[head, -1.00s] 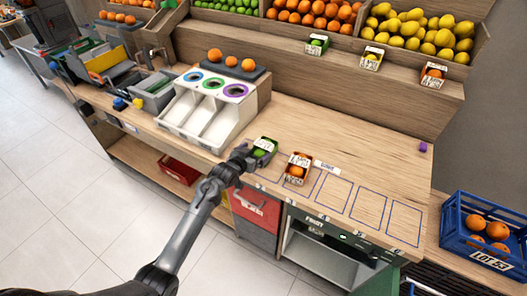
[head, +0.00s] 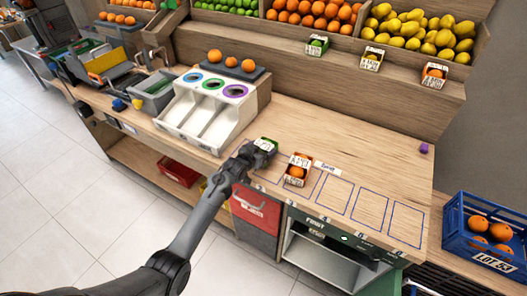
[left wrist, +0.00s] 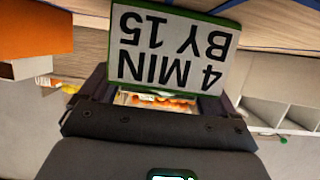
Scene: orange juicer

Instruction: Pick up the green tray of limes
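The green tray (head: 265,144) of limes stands on the counter, just right of the white sorting chute. My left gripper (head: 246,154) is right at its front left side and covers part of it. In the left wrist view the tray's white card (left wrist: 170,48) reads "4 MIN BY 15" upside down, with a green rim around it. The left gripper's dark fingers (left wrist: 165,98) are spread apart near the card's lower edge, with a gap between them. The limes are hidden in the wrist view. I cannot tell whether the fingers touch the tray. My right gripper is not in view.
An orange tray (head: 297,170) stands close to the right of the green one. Outlined empty squares (head: 335,190) lie further right on the counter. The white chute (head: 205,120) is at the left. Another small lime tray (head: 317,45) sits on the shelf behind.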

